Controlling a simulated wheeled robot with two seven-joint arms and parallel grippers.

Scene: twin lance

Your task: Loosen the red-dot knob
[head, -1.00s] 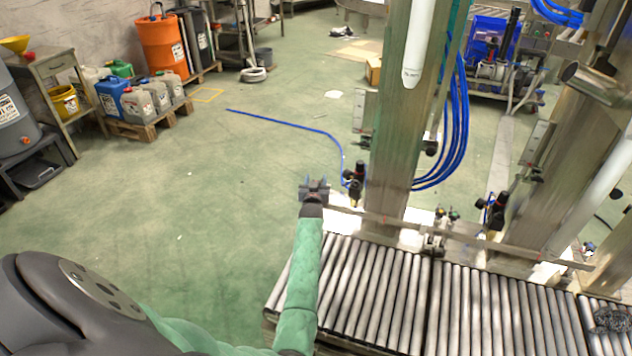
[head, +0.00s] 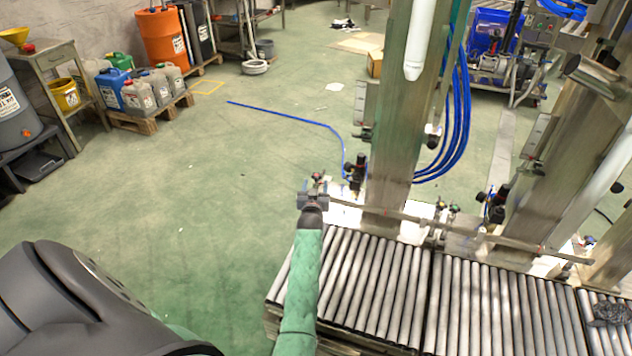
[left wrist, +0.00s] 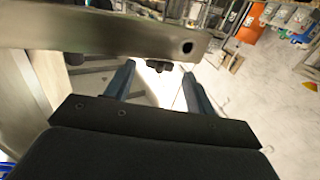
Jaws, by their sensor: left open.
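A small dark knob (head: 318,177) with a bit of red on it shows just beyond my left gripper (head: 313,199), near the left end of the metal rail (head: 400,214). In the left wrist view, a dark lobed knob (left wrist: 160,65) sits below the edge of a metal bar (left wrist: 100,38), between and ahead of the fingertips of my left gripper (left wrist: 160,78). The gripper is open, with nothing between its fingers that I can see touching them. A red dot cannot be made out in the wrist view. My right gripper is not in view.
A roller conveyor (head: 375,285) lies in front of the rail. A steel post (head: 395,140) and blue hoses (head: 458,120) stand behind it. Small knobs (head: 447,208) sit farther right along the rail. The green floor (head: 220,210) at left is clear.

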